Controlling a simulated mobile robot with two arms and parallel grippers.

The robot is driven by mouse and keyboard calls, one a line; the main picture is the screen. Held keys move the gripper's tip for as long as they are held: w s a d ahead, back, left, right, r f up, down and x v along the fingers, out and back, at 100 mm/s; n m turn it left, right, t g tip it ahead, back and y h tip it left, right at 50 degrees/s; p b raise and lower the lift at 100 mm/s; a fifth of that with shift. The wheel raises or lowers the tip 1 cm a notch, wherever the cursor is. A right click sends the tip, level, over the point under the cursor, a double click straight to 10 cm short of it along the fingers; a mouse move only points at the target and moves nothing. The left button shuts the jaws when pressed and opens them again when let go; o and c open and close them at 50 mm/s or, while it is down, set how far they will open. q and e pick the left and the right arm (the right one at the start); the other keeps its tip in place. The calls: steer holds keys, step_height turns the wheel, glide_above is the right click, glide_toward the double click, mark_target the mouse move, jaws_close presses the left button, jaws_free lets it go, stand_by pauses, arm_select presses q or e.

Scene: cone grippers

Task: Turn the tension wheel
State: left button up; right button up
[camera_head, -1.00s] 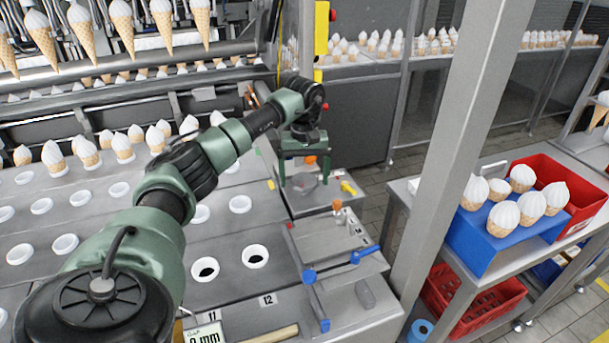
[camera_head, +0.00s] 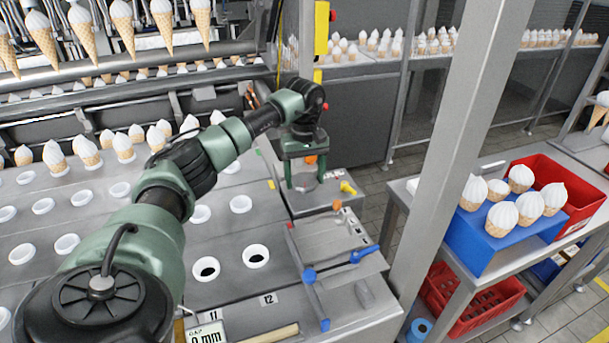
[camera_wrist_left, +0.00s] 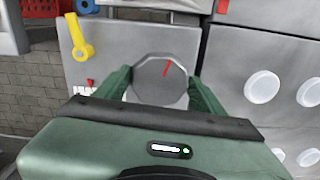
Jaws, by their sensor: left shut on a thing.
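The tension wheel (camera_wrist_left: 163,82) is a grey, many-sided knob with a red pointer mark, on a grey panel. In the left wrist view it sits between the two green fingers of my left gripper (camera_wrist_left: 160,88), which is shut on its sides. In the head view the left gripper (camera_head: 304,180) points down over the panel at the machine's right end, with the wheel (camera_head: 304,183) partly showing between its fingers. The red mark points up and slightly right in the wrist view. My right gripper is not in view.
A yellow lever (camera_wrist_left: 78,38) is beside the wheel on the panel. Blue-handled parts (camera_head: 364,254) lie on the nearer plate. The machine bed with round holders (camera_head: 256,256) spreads left. A grey post (camera_head: 470,130) and a shelf with a red crate (camera_head: 590,190) stand right.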

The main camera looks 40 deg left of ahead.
arm_select(q)
steer(key=n+p, duration=0.1)
steer(key=n, duration=0.3)
steer(key=shift+r+n, duration=0.1)
steer(key=shift+n, duration=0.2)
steer(key=n+p, duration=0.1)
steer(key=n, duration=0.3)
steer(key=shift+w+n, duration=0.15)
steer(key=shift+n, duration=0.15)
steer(key=n+p, duration=0.1)
steer(key=n, duration=0.3)
steer(key=shift+a+n, duration=0.1)
steer(key=shift+n, duration=0.2)
steer(key=n+p, duration=0.1)
steer(key=n, duration=0.4)
steer(key=shift+w, duration=0.1)
steer(key=n+p, duration=0.1)
steer(key=n, duration=0.3)
steer(key=shift+a+n, duration=0.1)
steer(key=shift+n, duration=0.3)
steer(key=n+p, duration=0.1)
steer(key=n, duration=0.4)
steer(key=shift+a, duration=0.1)
steer(key=n+p, duration=0.1)
steer(key=n, duration=0.4)
steer(key=shift+p, duration=0.4)
steer(key=shift+n+p, duration=0.7)
steer(key=shift+n, duration=1.5)
